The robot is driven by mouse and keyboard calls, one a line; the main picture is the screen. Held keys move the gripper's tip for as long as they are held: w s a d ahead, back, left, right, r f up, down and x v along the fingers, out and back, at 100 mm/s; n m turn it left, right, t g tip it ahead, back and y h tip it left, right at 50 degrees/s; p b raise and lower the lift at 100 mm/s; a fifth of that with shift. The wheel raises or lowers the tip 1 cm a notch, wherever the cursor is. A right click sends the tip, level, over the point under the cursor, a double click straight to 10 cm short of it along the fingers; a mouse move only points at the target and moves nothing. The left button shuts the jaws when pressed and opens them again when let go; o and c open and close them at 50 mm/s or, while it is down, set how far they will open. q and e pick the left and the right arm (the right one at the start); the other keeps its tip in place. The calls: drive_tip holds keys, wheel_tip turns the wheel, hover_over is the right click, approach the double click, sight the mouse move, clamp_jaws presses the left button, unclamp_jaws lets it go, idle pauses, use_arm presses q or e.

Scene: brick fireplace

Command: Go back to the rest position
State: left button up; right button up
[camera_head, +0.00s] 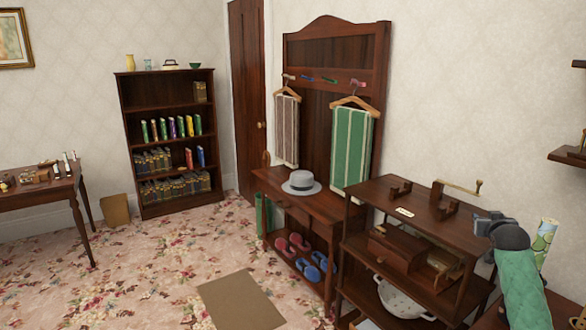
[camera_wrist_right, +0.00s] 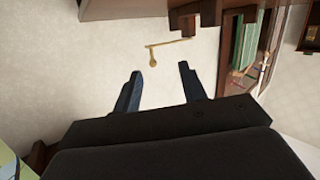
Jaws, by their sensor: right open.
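My right gripper (camera_head: 482,222) is at the right of the head view, just beside the right end of the dark wooden shelf unit's top (camera_head: 420,207). Its arm comes in from the lower right. In the right wrist view the two dark blue fingers of this gripper (camera_wrist_right: 158,72) stand apart with nothing between them. A brass crank (camera_wrist_right: 166,46) on wooden supports shows beyond the fingertips, apart from them. My left gripper is not in view.
A green patterned roll (camera_head: 545,240) stands close behind my right arm. The crank (camera_head: 460,187) is left of my right gripper. A white colander (camera_head: 398,298) sits low in the shelf unit. A wall shelf (camera_head: 570,156) juts in at far right. Carpet lies open at left.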

drive_tip(key=s+a+f+n+g+y, duration=0.1)
drive_tip(key=s+a+f+g, duration=0.1)
drive_tip(key=s+a+f, duration=0.6)
drive_tip(key=s+a+f+n+g+y, duration=0.2)
drive_tip(key=s+a+f+g, duration=0.15)
drive_tip(key=a+f, duration=0.8)
drive_tip(key=s+a+f+n+g+y, duration=0.1)
drive_tip(key=s+a+f+g, duration=0.1)
drive_tip(key=s+a+f, duration=0.8)
drive_tip(key=s+a+f+g+y, duration=0.1)
drive_tip(key=s+a+f+g, duration=0.1)
drive_tip(key=s+a+f, duration=0.4)
drive_tip(key=s+a+f+g, duration=0.1)
drive_tip(key=s+a+f, duration=0.5)
drive_tip(key=s, duration=0.9)
drive_tip(key=s+a+f+n+g+y, duration=0.1)
drive_tip(key=s+a+f+g, duration=0.1)
drive_tip(key=s+a+f, duration=0.4)
drive_tip(key=s, duration=0.4)
drive_tip(key=shift+s+a+f+g+y, duration=0.15)
drive_tip(key=shift+a+f+g+y, duration=0.15)
drive_tip(key=shift+a+f+g, duration=0.1)
drive_tip(key=shift+d, duration=0.1)
